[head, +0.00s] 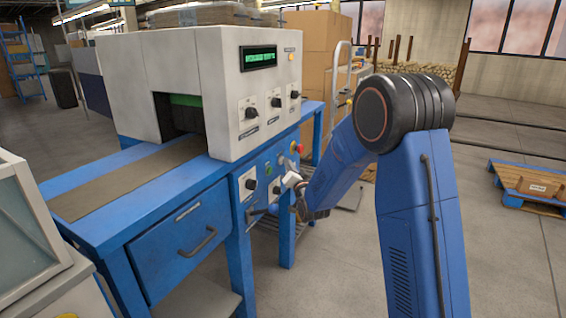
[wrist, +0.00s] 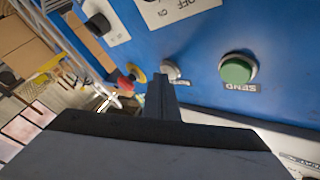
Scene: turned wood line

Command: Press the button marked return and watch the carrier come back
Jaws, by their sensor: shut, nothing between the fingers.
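A pale grey-white button (wrist: 170,70) shows in the wrist view on the blue panel, with a small label beneath it partly covered by my gripper (wrist: 161,84). I cannot read that label. My gripper is shut and empty, its tip right by this button; I cannot tell whether it touches. A green button (wrist: 238,68) marked SEND sits to the right. In the head view, my gripper end (head: 293,181) is small at the blue front panel. The white machine (head: 215,70) has a dark tunnel with something green inside; I cannot identify a carrier.
A red knob on yellow (wrist: 128,80) lies left of the pale button. Switch knobs (wrist: 97,24) sit above. The belt (head: 125,175) looks empty outside the tunnel. A display (head: 258,57) has green text too small to read.

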